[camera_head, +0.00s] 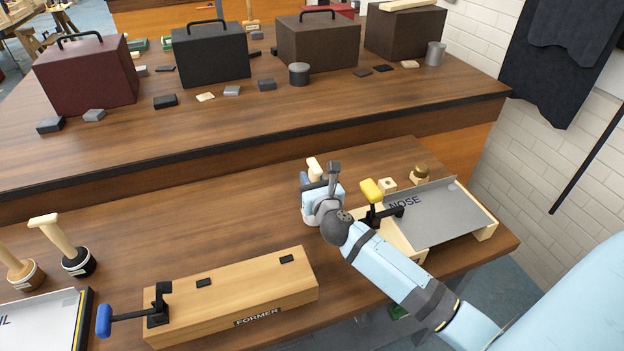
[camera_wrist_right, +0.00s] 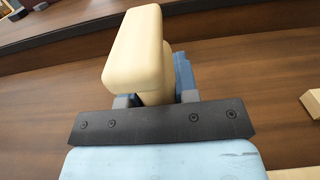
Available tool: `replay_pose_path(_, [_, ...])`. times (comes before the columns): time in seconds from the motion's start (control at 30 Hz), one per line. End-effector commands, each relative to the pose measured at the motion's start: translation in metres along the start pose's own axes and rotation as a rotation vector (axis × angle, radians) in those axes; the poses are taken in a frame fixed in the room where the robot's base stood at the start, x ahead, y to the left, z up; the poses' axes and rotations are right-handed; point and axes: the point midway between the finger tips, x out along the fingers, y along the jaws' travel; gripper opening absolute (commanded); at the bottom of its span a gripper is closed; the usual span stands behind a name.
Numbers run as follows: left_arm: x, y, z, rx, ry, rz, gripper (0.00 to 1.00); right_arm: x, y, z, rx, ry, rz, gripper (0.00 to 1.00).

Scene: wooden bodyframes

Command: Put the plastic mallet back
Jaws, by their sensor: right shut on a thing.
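My right gripper (camera_head: 313,184) is above the front bench, left of the NOSE fixture. It is shut on a cream-coloured tool (camera_head: 314,164), apparently the plastic mallet. In the right wrist view, its thick cream end (camera_wrist_right: 138,48) sticks out past the fingers (camera_wrist_right: 155,90), with a narrower cream stem between them. The gripper hides the tool's lower part, and I cannot tell whether it touches the bench. Two similar pieces with cream handles stand at the left, one with a black base (camera_head: 78,263) and one with a brown base (camera_head: 27,275). My left gripper is not in view.
The FORMER block (camera_head: 235,300) with a blue-handled clamp lies in front. The NOSE fixture (camera_head: 445,215), with a yellow-handled clamp (camera_head: 372,190), stands at the right. Several dark cases (camera_head: 212,55) and small blocks occupy the rear bench. The front bench (camera_head: 200,225) is clear behind the FORMER block.

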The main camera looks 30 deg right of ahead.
Motion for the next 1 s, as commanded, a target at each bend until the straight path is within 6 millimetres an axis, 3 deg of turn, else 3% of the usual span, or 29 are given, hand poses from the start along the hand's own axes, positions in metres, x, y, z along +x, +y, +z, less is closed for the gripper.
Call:
replay_pose_path(0.1, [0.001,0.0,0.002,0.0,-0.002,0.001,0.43,0.0,0.0,-0.004,0.0,0.0,0.0,0.0])
replay_pose_path(0.13, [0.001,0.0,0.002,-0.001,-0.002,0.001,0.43,0.0,0.0,-0.003,0.0,0.0,0.0,0.35])
replay_pose_path(0.2, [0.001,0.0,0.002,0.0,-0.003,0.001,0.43,0.0,0.0,-0.003,0.0,0.0,0.0,0.51])
replay_pose_path(0.23, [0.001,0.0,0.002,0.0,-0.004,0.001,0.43,0.0,0.0,-0.003,0.0,0.0,0.0,0.53])
replay_pose_path(0.57, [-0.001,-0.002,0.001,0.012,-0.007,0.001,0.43,0.0,0.0,0.003,-0.001,-0.001,0.0,0.53])
replay_pose_path(0.67, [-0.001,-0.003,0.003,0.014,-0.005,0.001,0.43,-0.013,0.001,0.0,0.001,0.001,0.001,0.53])
replay_pose_path(1.0, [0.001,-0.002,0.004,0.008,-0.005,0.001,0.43,-0.085,0.0,-0.001,0.001,0.003,0.0,0.53])
